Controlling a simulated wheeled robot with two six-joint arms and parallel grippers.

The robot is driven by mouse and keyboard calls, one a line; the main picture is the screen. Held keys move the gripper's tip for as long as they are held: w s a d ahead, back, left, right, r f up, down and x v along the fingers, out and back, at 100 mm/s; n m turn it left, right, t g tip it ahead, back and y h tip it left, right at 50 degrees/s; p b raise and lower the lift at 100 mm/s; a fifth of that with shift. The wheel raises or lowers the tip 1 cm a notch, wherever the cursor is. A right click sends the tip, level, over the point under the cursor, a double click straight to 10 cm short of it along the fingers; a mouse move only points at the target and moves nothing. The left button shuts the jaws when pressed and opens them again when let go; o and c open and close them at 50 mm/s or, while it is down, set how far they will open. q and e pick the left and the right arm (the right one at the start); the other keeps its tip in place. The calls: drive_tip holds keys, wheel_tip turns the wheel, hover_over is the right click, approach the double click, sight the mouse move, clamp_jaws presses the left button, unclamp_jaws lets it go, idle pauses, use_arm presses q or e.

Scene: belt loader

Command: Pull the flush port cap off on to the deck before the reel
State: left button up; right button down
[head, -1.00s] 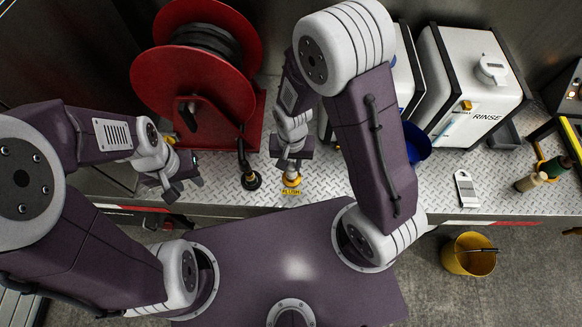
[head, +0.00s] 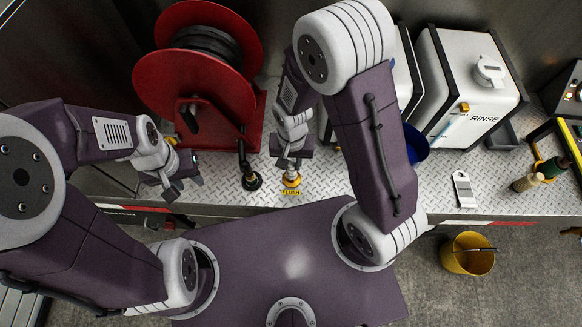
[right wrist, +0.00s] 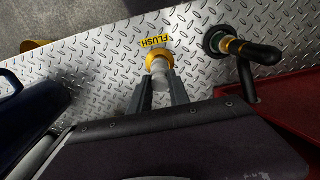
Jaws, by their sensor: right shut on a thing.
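The flush port cap (right wrist: 160,74) is a pale, short cylinder on the yellow collar of the flush port (right wrist: 157,59). The yellow FLUSH label lies on the deck beside it. My right gripper (right wrist: 160,88) is shut on the cap, with one finger on each side. In the head view the yellow port (head: 291,181) shows just below my right gripper (head: 290,168), which hides most of the cap. The red reel (head: 222,88) stands on the deck to the left. My left gripper (head: 184,188) is open and empty near the deck's front edge.
The black hose end (head: 251,180) stands on the deck left of the port. The white RINSE box (head: 470,90), a blue container (head: 417,143) and a white tag (head: 464,189) are to the right. Bare deck (head: 330,185) lies right of the port. A yellow bucket (head: 467,256) stands on the floor.

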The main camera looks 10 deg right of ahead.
sight(292, 164)
idle(0.4)
drive_tip(key=shift+r+p, duration=1.55)
drive_tip(key=shift+f, duration=0.1)
